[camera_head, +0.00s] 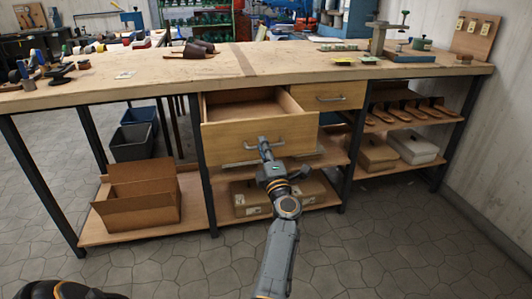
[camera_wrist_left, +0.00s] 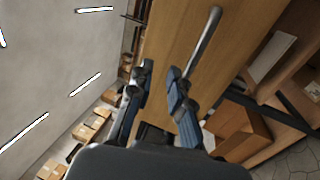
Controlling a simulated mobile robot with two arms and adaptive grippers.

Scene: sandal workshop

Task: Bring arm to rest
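My left gripper (camera_head: 264,147) is in front of the open wooden drawer (camera_head: 250,137) under the workbench, at its metal handle (camera_head: 252,147). In the left wrist view the two fingers of the gripper (camera_wrist_left: 158,75) stand apart with nothing visible between them. The handle (camera_wrist_left: 204,40) runs up from beside the tip of the right-hand finger there; I cannot tell whether they touch. The drawer is pulled out and looks empty inside. My right gripper is not in view.
The workbench (camera_head: 270,66) carries sandals (camera_head: 192,49) and tools. A closed drawer (camera_head: 329,97) is to the right. A cardboard box (camera_head: 137,202) stands on the lower shelf at left, and footwear (camera_head: 405,111) on the right shelf. The stone floor in front is clear.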

